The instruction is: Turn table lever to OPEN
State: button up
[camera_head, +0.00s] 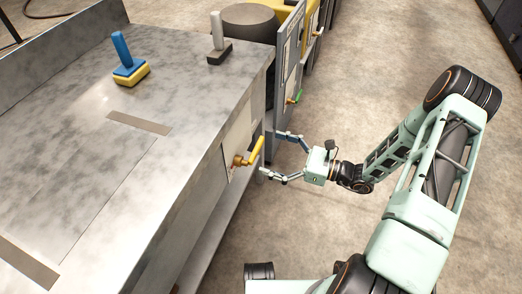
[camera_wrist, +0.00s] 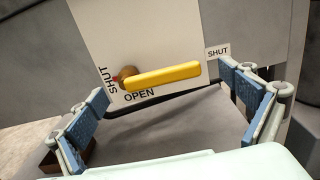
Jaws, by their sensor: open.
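A yellow lever (camera_head: 257,149) is mounted on a pale plate (camera_head: 236,143) on the side of the metal table. In the wrist view the lever (camera_wrist: 165,75) reaches right from a brass-coloured pivot (camera_wrist: 130,77). An OPEN label (camera_wrist: 139,96) is below the pivot, and a sideways SHUT label (camera_wrist: 107,80) is left of it. A separate SHUT label (camera_wrist: 217,52) is near the lever's free end. My gripper (camera_head: 273,154) is open and empty, facing the lever. In the wrist view its fingers (camera_wrist: 165,97) stand left and right of the lever, apart from it.
On the tabletop (camera_head: 70,135) stand a blue-handled block with a yellow base (camera_head: 127,65) and a grey-handled block (camera_head: 218,42). Behind the table are a grey panel with a green lever (camera_head: 294,98) and a dark round drum (camera_head: 248,22). The floor to the right is mostly clear.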

aim_at(256, 147)
jog(key=shift+x, duration=1.65)
jog(key=shift+c, duration=0.2)
jog(key=c, duration=1.6)
jog(key=shift+d, duration=0.1)
jog(key=shift+c, duration=0.2)
